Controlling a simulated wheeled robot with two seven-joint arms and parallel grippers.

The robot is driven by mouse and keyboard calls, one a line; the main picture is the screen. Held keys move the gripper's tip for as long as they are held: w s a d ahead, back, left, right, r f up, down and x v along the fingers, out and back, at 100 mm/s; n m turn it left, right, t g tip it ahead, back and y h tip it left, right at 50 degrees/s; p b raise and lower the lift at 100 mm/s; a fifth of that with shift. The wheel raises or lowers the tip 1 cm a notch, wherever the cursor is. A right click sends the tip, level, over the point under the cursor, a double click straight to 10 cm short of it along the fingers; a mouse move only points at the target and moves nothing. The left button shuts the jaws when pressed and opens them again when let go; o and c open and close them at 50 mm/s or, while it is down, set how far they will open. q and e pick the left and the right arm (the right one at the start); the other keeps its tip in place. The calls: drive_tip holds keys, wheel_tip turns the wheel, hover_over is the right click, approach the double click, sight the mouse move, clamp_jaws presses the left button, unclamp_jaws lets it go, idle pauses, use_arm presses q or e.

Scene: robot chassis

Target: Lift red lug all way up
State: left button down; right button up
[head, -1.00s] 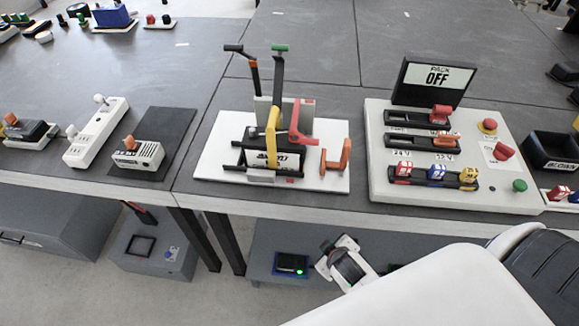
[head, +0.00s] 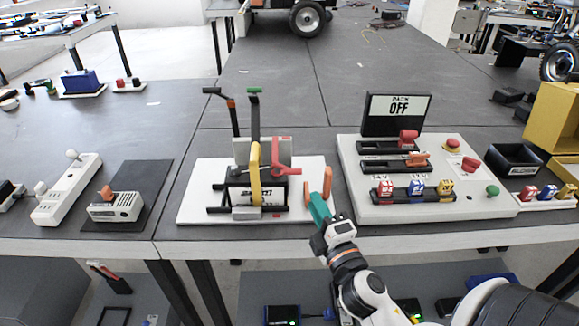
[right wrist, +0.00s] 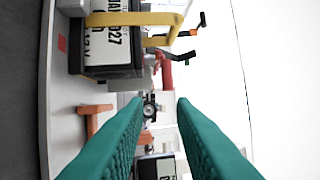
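The red lug (head: 283,169), a red bent piece, sits at the right side of the battery stand on the white board (head: 203,207). Its red part also shows in the right wrist view (right wrist: 166,72), beyond the yellow strap. An orange angled bracket (head: 325,185) stands at the board's right edge and shows in the right wrist view (right wrist: 95,117). My right gripper (head: 319,208) has teal fingers and is just in front of the bracket, right of and nearer than the red lug. In the right wrist view its fingers (right wrist: 163,104) are apart with nothing between them. My left gripper is out of view.
A yellow strap (head: 254,170) crosses the battery, and tall levers with black, orange and green grips (head: 253,115) rise behind it. A white switch panel (head: 365,205) with an "OFF" sign (head: 397,108) stands to the right. A white power strip (head: 67,190) lies to the left.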

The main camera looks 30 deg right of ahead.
sight(292, 169)
drive_tip(key=w+r+p, duration=0.1)
drive_tip(key=w, duration=0.2)
drive_tip(key=w+n+p, duration=0.1)
drive_tip(key=w, duration=0.3)
drive_tip(key=w+r+n+y+p, duration=0.1)
drive_tip(key=w, duration=0.3)
drive_tip(key=shift+d+r+t, duration=0.3)
drive_tip(key=shift+d+t, duration=0.1)
drive_tip(key=shift+w+d, duration=0.1)
drive_tip(key=shift+w, duration=0.4)
clamp_jaws()
